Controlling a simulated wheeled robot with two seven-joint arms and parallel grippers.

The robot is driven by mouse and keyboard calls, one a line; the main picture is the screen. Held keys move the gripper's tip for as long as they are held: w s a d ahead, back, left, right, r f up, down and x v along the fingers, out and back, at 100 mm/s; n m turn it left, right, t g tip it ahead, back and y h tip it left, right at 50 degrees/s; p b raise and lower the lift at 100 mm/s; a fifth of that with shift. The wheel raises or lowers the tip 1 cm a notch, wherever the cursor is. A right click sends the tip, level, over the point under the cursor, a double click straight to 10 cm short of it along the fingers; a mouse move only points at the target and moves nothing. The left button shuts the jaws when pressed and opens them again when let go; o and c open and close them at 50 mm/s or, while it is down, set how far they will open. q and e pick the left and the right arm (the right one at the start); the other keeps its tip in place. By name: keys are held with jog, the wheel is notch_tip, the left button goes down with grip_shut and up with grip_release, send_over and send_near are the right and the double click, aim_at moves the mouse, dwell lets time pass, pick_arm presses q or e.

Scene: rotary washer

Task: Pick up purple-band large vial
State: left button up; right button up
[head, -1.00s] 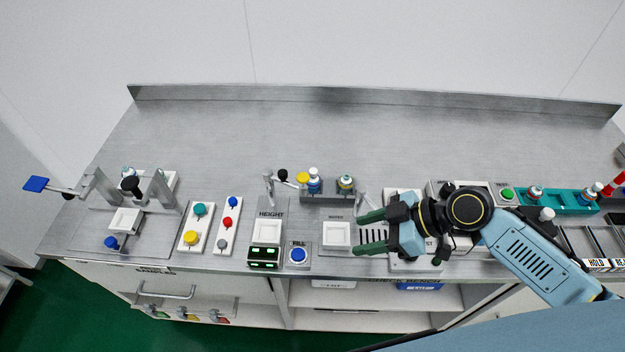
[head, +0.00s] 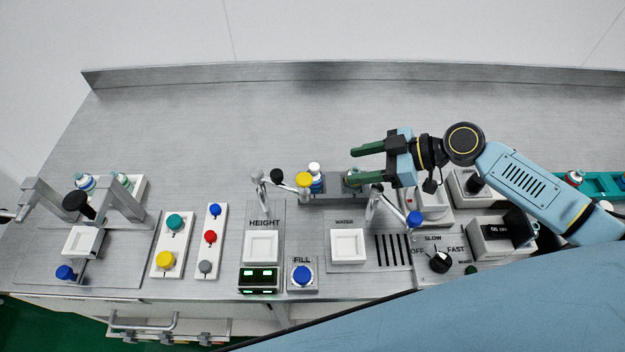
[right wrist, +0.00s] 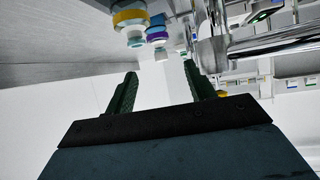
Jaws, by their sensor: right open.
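A vial with a white cap and a blue-purple band (head: 315,180) stands in a small grey rack (head: 333,199) at mid-bench. What looks like the same vial, with a purple band (right wrist: 157,33), shows at the top of the right wrist view. Another vial (head: 352,179) stands at the rack's right end, partly hidden by my gripper; a yellow-banded vial (right wrist: 130,18) shows in the right wrist view. My right gripper (head: 354,164) is open and empty, its fingers pointing left, above and to the right of the purple-band vial. My left gripper is not in view.
A lever with a yellow knob (head: 304,180) stands just left of the vial. A blue-knobbed lever (head: 413,219) stands below my right gripper. Button panels (head: 210,237) and the height station (head: 262,247) lie left. The rear bench is clear.

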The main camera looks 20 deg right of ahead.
aim_at(318, 172)
jog(key=x, duration=0.5)
jog(key=shift+w+a+f+p, duration=0.1)
jog(key=shift+w+a+p, duration=0.1)
jog(key=shift+a+p, duration=0.2)
jog(key=shift+w+a+f, duration=0.15)
jog(key=shift+a+f, duration=0.1)
jog(key=shift+a, duration=0.1)
jog(key=shift+p+x, duration=0.6)
jog(key=shift+x, duration=1.75)
jog(key=shift+d+f, duration=0.1)
jog(key=c, duration=0.9)
jog(key=shift+c, duration=0.2)
